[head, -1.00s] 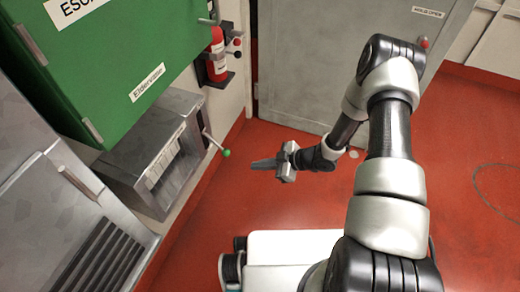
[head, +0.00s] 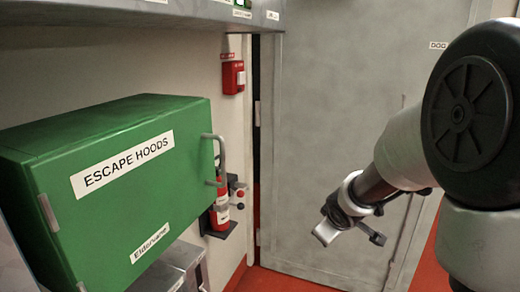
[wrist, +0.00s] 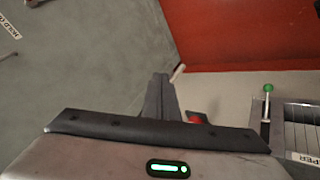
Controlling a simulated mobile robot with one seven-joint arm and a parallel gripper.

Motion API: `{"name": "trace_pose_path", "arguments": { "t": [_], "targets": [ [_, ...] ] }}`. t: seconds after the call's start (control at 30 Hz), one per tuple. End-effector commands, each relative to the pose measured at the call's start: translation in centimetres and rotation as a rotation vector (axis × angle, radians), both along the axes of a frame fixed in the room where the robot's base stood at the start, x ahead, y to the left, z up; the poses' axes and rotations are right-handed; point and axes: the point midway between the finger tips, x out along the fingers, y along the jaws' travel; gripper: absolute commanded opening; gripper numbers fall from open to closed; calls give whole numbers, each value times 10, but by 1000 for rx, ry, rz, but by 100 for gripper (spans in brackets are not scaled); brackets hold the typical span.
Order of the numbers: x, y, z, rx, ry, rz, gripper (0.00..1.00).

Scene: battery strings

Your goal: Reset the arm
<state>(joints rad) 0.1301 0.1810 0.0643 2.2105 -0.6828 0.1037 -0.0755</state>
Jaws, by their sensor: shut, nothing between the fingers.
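My gripper (head: 326,232) is in the lower right part of the head view, at the end of my raised arm, in front of the grey door. In the wrist view its dark fingers (wrist: 160,92) are together at the middle, with nothing between them. The gripper is in free air and touches nothing that I can see. The fingertips are too small to make out in the head view.
A green escape hoods box (head: 120,175) is on the left wall, with a red extinguisher (head: 220,200) beside it. A grey door (head: 335,130) stands behind my arm. A green-knobbed lever (wrist: 267,100) shows at right in the wrist view. Red floor (head: 290,280) is below.

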Motion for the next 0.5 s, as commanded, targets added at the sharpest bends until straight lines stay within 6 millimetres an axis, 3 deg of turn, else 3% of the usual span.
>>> {"name": "trace_pose_path", "arguments": {
  "t": [0.03,0.2,0.3,0.5],
  "targets": [
    [-18,-4,28,8,-15,-66,0],
    [-94,-7,85,98,-2,-287,0],
    [-139,0,103,175,17,-381,0],
    [-205,20,117,311,64,-481,0]
  ]
}}
